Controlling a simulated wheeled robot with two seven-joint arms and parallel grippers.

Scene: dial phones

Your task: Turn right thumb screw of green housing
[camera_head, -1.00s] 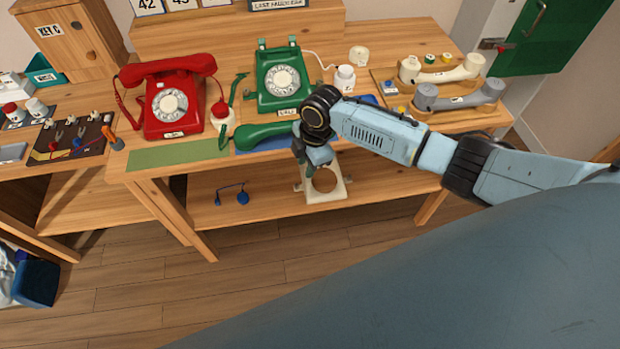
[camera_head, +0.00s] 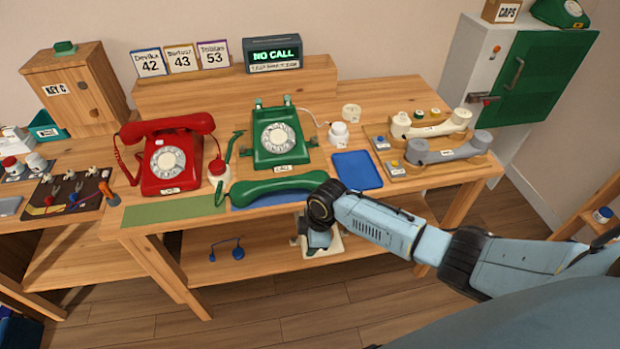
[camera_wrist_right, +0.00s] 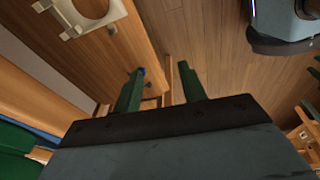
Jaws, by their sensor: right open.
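The green housing (camera_head: 277,140) is the body of a green dial phone with a pale dial, upright at the middle of the table. A small green thumb screw (camera_head: 312,142) sticks out on its right side, and another (camera_head: 246,152) on its left. The green handset (camera_head: 278,187) lies at the front edge. My right gripper (camera_head: 318,242) is low in front of the table edge, apart from the housing. In the right wrist view its two green fingers (camera_wrist_right: 160,86) are spread and empty above the floor. The housing's screws are not clear there. My left gripper is not in view.
A red phone (camera_head: 170,157) stands left of the housing. A blue mat (camera_head: 357,170) and a white jar (camera_head: 338,134) are to its right, then cream and grey handsets (camera_head: 446,149). A white plate (camera_head: 338,243) with a hole lies on the lower shelf.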

